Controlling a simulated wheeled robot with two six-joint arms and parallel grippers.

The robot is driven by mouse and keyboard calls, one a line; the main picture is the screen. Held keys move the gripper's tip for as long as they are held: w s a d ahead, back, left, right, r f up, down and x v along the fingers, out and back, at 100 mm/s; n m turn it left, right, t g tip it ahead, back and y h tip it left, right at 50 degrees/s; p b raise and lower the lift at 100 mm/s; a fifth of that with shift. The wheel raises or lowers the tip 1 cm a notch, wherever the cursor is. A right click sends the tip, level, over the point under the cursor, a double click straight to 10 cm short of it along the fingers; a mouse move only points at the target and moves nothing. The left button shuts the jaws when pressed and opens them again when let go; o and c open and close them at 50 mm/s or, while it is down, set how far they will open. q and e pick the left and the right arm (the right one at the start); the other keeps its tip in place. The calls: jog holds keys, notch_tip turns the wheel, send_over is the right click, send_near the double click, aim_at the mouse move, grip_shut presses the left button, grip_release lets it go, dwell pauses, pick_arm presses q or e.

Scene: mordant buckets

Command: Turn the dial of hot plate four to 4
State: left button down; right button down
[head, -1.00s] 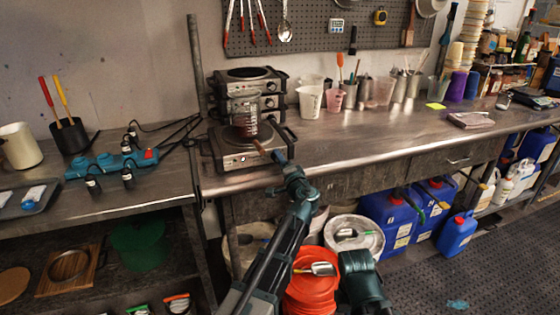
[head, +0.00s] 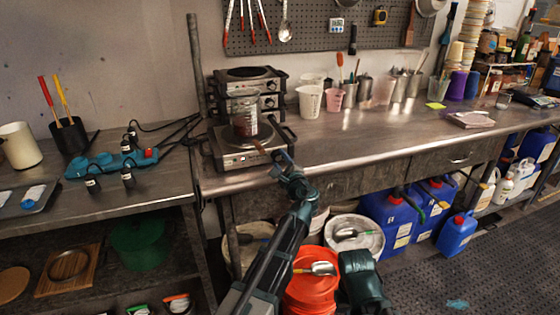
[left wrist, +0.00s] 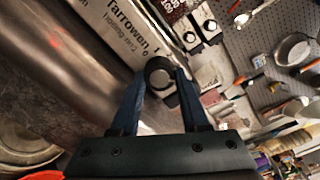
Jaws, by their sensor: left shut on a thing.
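The front hot plate (head: 238,160) is a silver box at the left end of the steel bench, with a glass beaker (head: 245,122) of dark red liquid on top. My left gripper (head: 281,157) is at its front right corner. In the left wrist view a black round dial (left wrist: 158,72) on the plate's lettered front panel (left wrist: 128,32) sits between the blue fingers of my left gripper (left wrist: 158,88), which are shut on it. The dial's marks and pointer are not readable. My right gripper is not in view.
Stacked hot plates (head: 250,80) stand just behind, their knobs (left wrist: 210,25) showing in the left wrist view. A metal post (head: 194,70) rises at their left. Plastic beakers (head: 310,100) stand to the right. An orange bucket (head: 310,292) is below; the bench's middle is clear.

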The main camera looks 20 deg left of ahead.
pick_arm(q)
jog(key=shift+f+m, duration=0.1)
jog(key=shift+m, duration=0.7)
jog(key=shift+c, duration=2)
grip_release()
jog(key=shift+s, duration=0.1)
jog(key=v, duration=1.3)
jog(key=shift+s+d, duration=0.25)
jog(key=shift+d, duration=0.05)
